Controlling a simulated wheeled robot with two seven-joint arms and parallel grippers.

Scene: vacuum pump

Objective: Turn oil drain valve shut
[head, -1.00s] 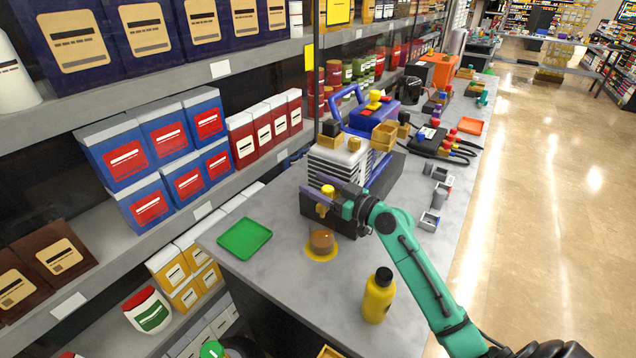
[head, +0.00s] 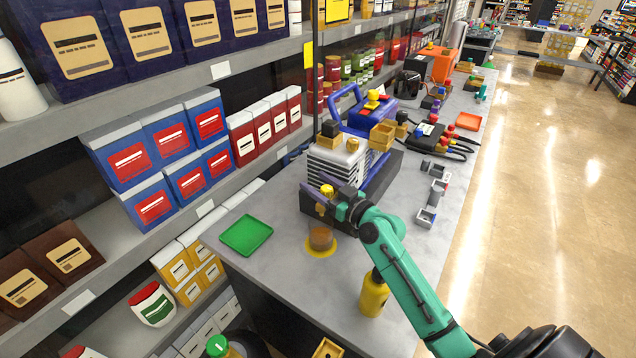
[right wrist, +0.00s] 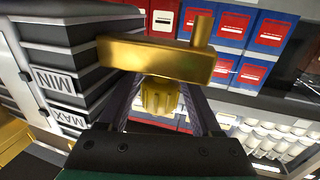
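The vacuum pump has a dark finned body (head: 336,160) and a blue rear part (head: 375,112) on the grey workbench. In the right wrist view a brass lever-like bar with an upright peg (right wrist: 155,60) lies across the far side of my fingers. A ribbed gold knob (right wrist: 160,97) sits below it, between the fingers. My right gripper (right wrist: 160,108) is open, with a finger on each side of the knob and small gaps visible. In the head view my right gripper (head: 326,197) is at the pump's near end. My left gripper is out of view.
An amber cup (head: 320,238) stands on a yellow patch below the gripper. A yellow bottle (head: 372,295) stands close to my right forearm, partly covered by it. A green tray (head: 246,236) lies left. Shelves with boxes (head: 180,175) line the left side.

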